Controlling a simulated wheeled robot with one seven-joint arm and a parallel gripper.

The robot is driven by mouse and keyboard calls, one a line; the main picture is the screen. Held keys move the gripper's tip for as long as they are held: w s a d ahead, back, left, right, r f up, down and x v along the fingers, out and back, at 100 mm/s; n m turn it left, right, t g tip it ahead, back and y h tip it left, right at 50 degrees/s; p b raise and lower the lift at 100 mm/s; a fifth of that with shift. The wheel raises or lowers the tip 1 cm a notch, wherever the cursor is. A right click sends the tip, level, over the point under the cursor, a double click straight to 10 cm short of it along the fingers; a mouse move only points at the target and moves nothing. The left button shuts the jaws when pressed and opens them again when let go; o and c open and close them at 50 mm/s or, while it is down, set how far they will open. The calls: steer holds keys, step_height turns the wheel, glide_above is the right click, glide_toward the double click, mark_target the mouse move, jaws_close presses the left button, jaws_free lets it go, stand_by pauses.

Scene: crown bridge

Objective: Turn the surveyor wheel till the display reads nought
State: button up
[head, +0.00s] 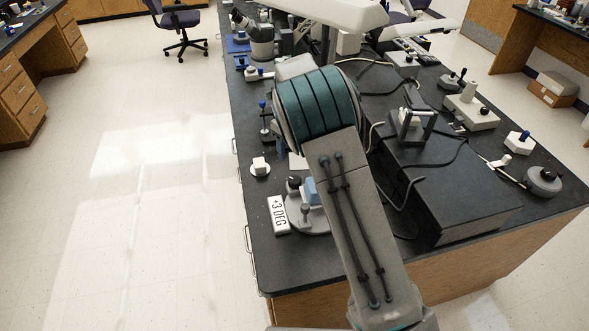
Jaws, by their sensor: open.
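A white display plate (278,214) reads "+3 DEG" and lies near the front left edge of the black bench top. Right beside it is a round grey device (296,224), which looks like the surveyor wheel. It has a small upright peg (305,211), a dark knob (293,183) and a light blue block at its back. My arm crosses in front and hides its right side. I cannot make out my gripper; the fingers are not visible past my arm's teal-banded joint.
A small white block on a round base (260,166) stands behind the display. A large black box (448,185) fills the bench right of my arm, with loose cables around it. A microscope (260,38) and other instruments stand farther back.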

mark_target(294, 179)
steer(key=f, duration=0.4)
steer(key=f+p, duration=0.1)
steer(key=f, duration=0.3)
steer(key=f+p, duration=0.1)
steer(key=f, duration=0.4)
steer(key=shift+d, duration=0.3)
steer(key=c, duration=1)
